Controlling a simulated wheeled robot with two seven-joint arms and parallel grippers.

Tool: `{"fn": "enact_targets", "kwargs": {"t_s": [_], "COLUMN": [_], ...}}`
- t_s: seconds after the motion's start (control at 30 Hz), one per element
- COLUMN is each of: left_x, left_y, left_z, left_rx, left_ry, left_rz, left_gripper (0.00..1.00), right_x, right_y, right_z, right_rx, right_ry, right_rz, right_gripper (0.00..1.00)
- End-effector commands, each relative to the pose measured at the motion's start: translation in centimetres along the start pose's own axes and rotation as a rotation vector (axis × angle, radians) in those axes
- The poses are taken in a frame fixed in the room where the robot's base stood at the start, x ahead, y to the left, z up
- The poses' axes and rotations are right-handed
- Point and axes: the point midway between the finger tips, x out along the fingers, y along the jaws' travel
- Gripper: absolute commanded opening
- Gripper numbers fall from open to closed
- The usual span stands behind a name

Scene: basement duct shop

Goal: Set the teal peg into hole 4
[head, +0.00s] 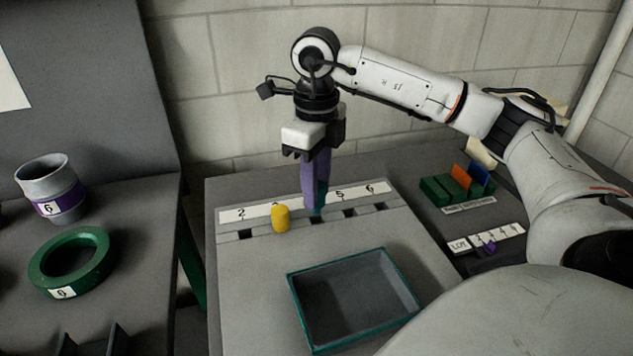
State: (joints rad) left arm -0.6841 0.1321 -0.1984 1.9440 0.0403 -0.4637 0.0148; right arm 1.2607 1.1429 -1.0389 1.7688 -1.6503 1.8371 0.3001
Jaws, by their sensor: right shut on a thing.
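My right gripper (315,205) has purple fingers pointing down over the row of holes, and is shut on the teal peg (321,196). The peg is upright and mostly hidden by the fingers. Its lower end is just at or above a dark hole (317,220), fourth in place by the label order; the 4 label is hidden behind the gripper. I cannot tell whether the tip is inside. A yellow peg (281,219) stands in the row just left of it, partly covering the 3 label. My left gripper is not in view.
Holes by labels 2 (246,234), 5 (349,212) and 6 (380,206) look empty. An empty teal-rimmed tray (296,311) sits in front. A green block rack (436,190) and label strip (486,240) are right. A grey cup (57,190) and green ring (45,273) are left.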

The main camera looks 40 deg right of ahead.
Motion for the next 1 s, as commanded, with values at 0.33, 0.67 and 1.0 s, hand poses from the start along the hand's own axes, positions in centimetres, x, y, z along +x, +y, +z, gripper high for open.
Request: {"fn": "enact_targets", "kwargs": {"t_s": [0.33, 0.67, 1.0], "left_x": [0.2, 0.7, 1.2], "left_y": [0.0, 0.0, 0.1], "left_z": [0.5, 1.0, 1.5], "left_rx": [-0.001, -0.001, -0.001], "left_ry": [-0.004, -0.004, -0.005], "left_rz": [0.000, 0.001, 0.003], "left_gripper": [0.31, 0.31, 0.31], "right_x": [0.5, 1.5, 2.5], "right_y": [0.0, 0.0, 0.0], "right_z": [0.0, 0.0, 0.0], "right_rx": [0.000, 0.000, 0.000], "right_ry": [0.001, 0.001, 0.000], "right_rz": [0.000, 0.000, 0.000], "right_gripper": [0.03, 0.03, 0.03]}}
